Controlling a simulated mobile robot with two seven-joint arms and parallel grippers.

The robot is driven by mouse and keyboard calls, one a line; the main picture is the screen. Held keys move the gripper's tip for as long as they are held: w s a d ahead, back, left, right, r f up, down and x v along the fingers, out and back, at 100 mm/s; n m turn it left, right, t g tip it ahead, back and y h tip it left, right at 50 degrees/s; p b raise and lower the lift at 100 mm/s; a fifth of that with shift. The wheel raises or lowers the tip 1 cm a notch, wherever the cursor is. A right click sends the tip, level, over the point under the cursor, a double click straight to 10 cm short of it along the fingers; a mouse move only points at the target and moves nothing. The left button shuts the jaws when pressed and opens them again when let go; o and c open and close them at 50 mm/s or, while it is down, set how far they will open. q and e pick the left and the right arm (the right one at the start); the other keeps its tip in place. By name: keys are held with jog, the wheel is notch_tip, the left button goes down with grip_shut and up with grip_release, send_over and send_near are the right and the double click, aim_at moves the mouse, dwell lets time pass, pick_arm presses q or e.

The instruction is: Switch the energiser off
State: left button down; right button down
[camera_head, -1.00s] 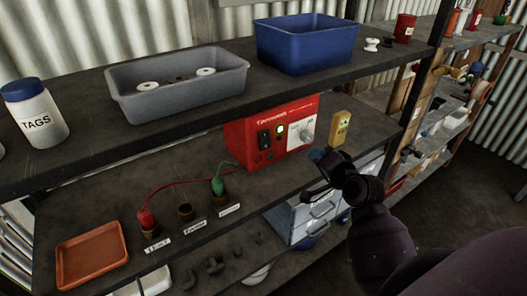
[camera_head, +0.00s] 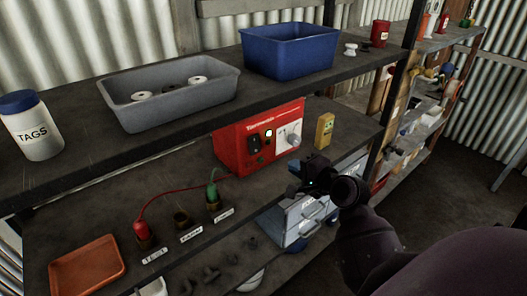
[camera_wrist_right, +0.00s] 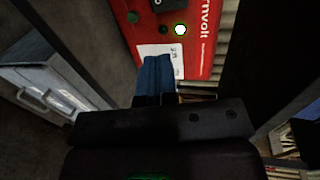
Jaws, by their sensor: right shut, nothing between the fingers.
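The energiser (camera_head: 230,152) is a red box on the middle shelf. My right gripper (camera_head: 304,176) is in front of and below the dial, right of the switch, apart from the switch. That view also shows the lit lamp (camera_wrist_right: 180,30) and part of the black switch (camera_wrist_right: 167,4). My left gripper is out of view.
A yellow box-shaped item (camera_head: 324,131) stands right of the energiser. Red and green plugs (camera_head: 141,229) sit in labelled holders at the left. The upper shelf edge (camera_head: 150,157) runs above. A grey drawer cabinet (camera_head: 300,220) stands below.

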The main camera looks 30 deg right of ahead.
aim_at(258, 149)
jog(key=x, duration=1.3)
jog(key=shift+w+f, duration=0.15)
jog(key=shift+w, duration=0.3)
jog(key=shift+w+f+t+b, duration=0.25)
jog(key=shift+f+t+b, duration=0.2)
jog(key=shift+b, duration=0.8)
jog(key=shift+r+p, duration=0.3)
jog(key=shift+r, duration=0.15)
jog(key=shift+a+f, duration=0.1)
jog(key=shift+f, duration=0.05)
